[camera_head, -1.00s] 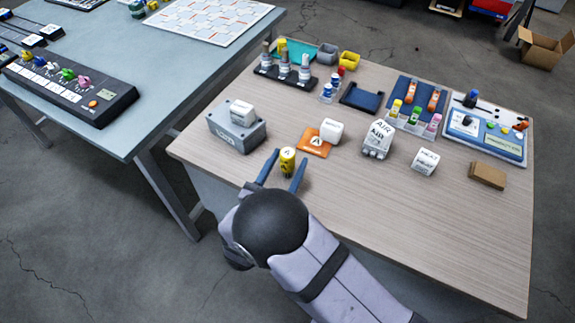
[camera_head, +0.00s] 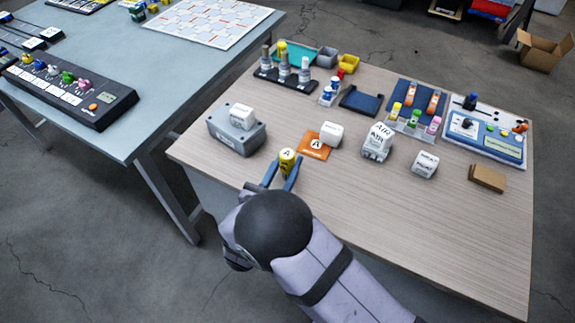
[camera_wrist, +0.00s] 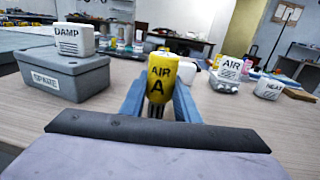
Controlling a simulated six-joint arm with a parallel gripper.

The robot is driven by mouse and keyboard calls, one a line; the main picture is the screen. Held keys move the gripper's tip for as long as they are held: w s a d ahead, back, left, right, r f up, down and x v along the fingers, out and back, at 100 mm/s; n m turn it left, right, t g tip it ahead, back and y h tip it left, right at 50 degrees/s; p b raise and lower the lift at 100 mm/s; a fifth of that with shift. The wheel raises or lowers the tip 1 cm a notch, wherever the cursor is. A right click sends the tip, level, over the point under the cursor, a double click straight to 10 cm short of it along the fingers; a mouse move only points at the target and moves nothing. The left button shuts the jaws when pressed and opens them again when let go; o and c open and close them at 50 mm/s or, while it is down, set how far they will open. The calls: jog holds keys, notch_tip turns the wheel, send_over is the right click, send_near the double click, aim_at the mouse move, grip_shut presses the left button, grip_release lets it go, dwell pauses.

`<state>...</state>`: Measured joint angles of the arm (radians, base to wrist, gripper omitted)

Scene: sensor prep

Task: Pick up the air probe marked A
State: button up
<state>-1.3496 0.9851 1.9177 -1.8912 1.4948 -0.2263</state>
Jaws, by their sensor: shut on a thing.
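The air probe marked A (camera_head: 288,158) is a small yellow cylinder with a dark lower part, near the front left edge of the wooden table. The wrist view shows the same probe (camera_wrist: 160,78) upright, its label "AIR A" facing the camera. My gripper (camera_head: 284,172) has its two blue fingers closed on the probe's sides. In the wrist view my gripper (camera_wrist: 160,104) shows one finger on each side of it. Whether the probe's base touches the table is hidden.
A grey SPARE box (camera_wrist: 60,80) with a white DAMP block (camera_wrist: 74,40) on it stands left of the probe. An orange card (camera_head: 312,150) with a white block (camera_head: 331,133) lies behind right. The AIR block (camera_head: 377,142) and HEAT block (camera_head: 425,163) stand further right.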

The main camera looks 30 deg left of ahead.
aim_at(288, 153)
notch_tip(288, 153, up, 9)
jog(key=shift+r, duration=0.15)
dwell(0.4)
jog(key=shift+d, duration=0.1)
